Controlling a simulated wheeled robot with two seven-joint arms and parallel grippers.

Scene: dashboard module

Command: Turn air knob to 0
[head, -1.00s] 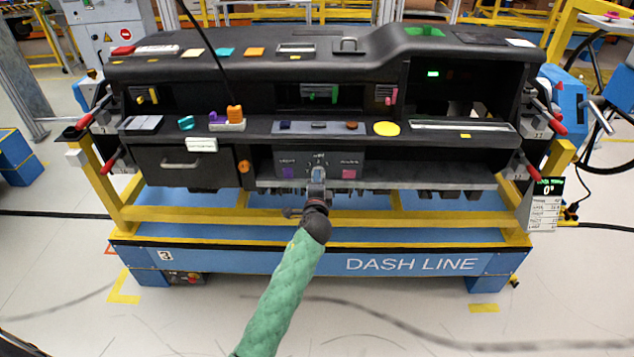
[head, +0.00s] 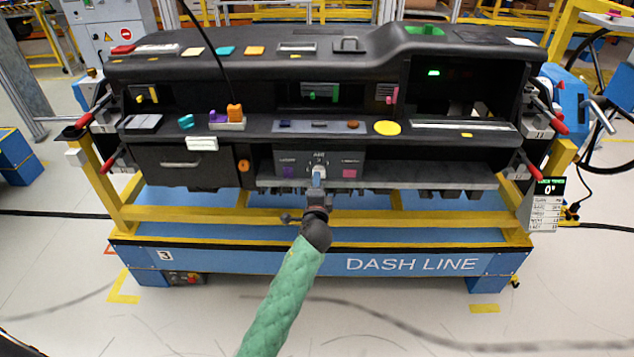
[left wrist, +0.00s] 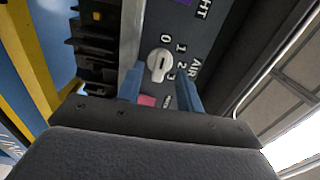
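The air knob (left wrist: 160,65) is a round white dial with a short dark mark, on a dark grey panel. The figures 0, 1, 2, 3 and the word AIR stand beside it in the left wrist view. In the head view the knob (head: 319,168) shows just above my left gripper (head: 318,181). In the left wrist view the blue fingers of my left gripper (left wrist: 160,90) are apart, with nothing between their tips. The knob lies ahead of the gap, and looks clear of the fingers. I cannot tell surely which figure the mark points to. My right gripper is not in view.
A purple square (head: 288,172) and a pink square (head: 349,173) flank the knob on the panel. The dashboard (head: 270,70) carries several small coloured parts. Floor in front of the blue stand (head: 230,262) is clear.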

